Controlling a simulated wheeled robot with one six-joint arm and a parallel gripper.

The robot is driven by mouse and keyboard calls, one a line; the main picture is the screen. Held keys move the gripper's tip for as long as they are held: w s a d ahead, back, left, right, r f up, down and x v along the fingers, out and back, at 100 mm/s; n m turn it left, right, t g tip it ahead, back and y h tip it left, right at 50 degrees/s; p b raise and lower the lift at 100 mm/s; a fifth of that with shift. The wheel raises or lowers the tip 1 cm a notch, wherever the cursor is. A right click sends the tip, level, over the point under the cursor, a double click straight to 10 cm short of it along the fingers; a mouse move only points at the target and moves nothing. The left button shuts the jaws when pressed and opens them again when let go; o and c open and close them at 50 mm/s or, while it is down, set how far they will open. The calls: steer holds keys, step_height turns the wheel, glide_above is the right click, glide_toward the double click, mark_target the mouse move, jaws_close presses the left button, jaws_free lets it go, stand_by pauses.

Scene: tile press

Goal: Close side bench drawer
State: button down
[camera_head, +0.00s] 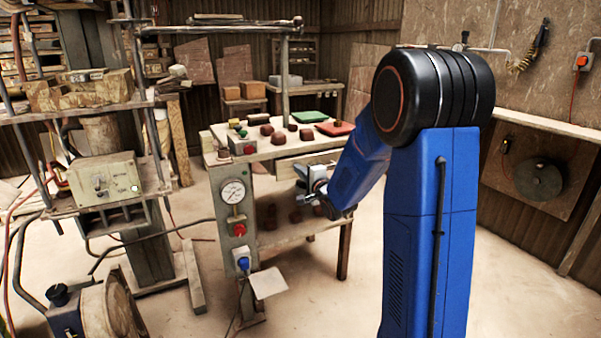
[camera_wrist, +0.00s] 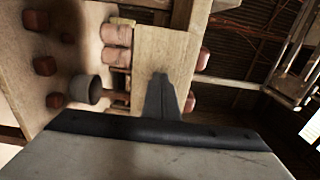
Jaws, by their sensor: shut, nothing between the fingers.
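The side bench (camera_head: 268,150) stands in the middle of the head view. Its pale wooden drawer front (camera_head: 290,168) sits under the top, on the right half. A dark strip shows above the front; how far it stands out is hard to tell. My gripper (camera_head: 303,176) is at the drawer front, partly hidden by my arm. In the wrist view, a turned picture, the narrow shut fingers (camera_wrist: 162,98) lie over a plain wooden panel (camera_wrist: 160,52), which looks like the drawer front. Nothing is between the fingers. Whether they touch the panel cannot be told.
Brown lumps (camera_head: 277,137), a green tile (camera_head: 309,116) and a red tile (camera_head: 334,128) lie on the bench top. A gauge (camera_head: 233,191) is on the bench's left post. The press (camera_head: 105,180) stands left.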

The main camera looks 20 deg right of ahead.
mark_target(295, 177)
steer(key=shift+w, duration=0.1)
steer(key=w, duration=0.4)
steer(key=shift+a, duration=0.1)
steer(key=shift+w+r, duration=0.15)
steer(key=shift+r, duration=0.05)
